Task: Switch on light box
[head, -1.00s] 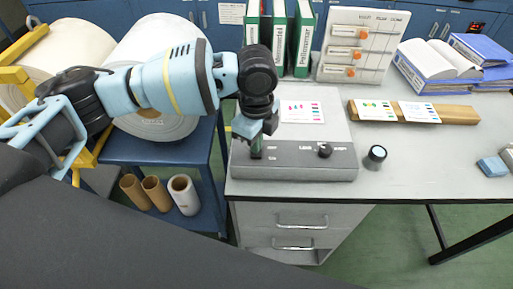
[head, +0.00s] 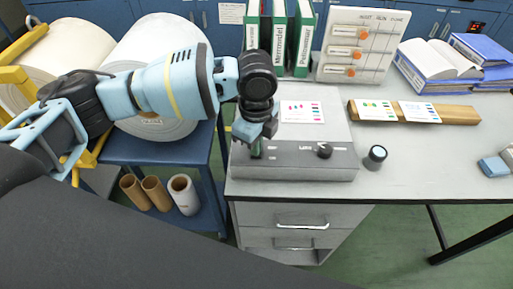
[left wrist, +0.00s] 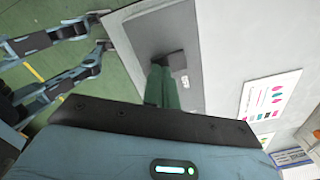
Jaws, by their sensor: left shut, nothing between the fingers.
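The light box (head: 300,174) stands at the left front of the table, with a grey front panel, a black knob (head: 324,150) and a pale top plate. A card with coloured prints (head: 301,111) lies on that plate. My left gripper (head: 256,151) is shut and empty, pointing down at the left end of the grey panel. In the left wrist view its green fingertips (left wrist: 160,90) are at a dark switch (left wrist: 171,62) on the panel and partly cover it. I cannot tell whether they touch, or whether the plate is lit. My right gripper is not in view.
A small round loupe-like item (head: 376,156) stands right of the box. A wooden strip with cards (head: 460,114), green binders (head: 279,40) and an upright board with orange knobs (head: 359,44) are behind. The table's middle right is clear.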

